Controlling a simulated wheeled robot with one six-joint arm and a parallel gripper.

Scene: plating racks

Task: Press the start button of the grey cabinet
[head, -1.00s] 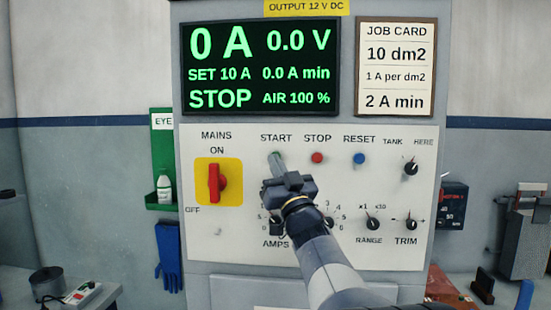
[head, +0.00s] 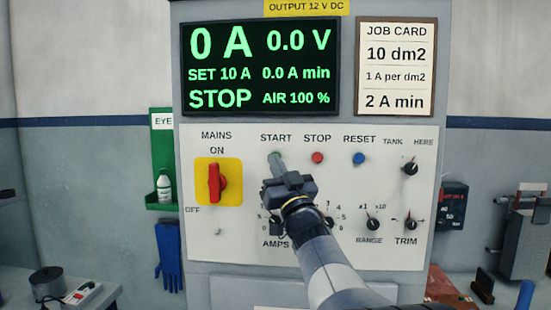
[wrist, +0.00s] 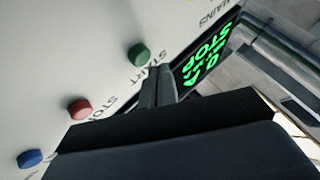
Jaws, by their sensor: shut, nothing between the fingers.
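The grey cabinet (head: 300,280) fills the middle of the head view. Its green start button (wrist: 140,54) shows whole in the wrist view. In the head view only a sliver of it shows under the START label, behind my fingertips. My gripper (head: 275,157) is shut and empty, its fingers pointing at the panel at the start button. In the wrist view the fingertips (wrist: 160,72) are beside the green button, close to it; I cannot tell whether they touch the panel. The cabinet's display (head: 260,66) reads 0 A, 0.0 V and STOP.
The red stop button (head: 317,157) and blue reset button (head: 359,158) sit right of start. The red mains switch (head: 214,183) on a yellow plate is at left, its handle upright toward ON. Several black knobs, including the range knob (head: 372,224), line the lower panel.

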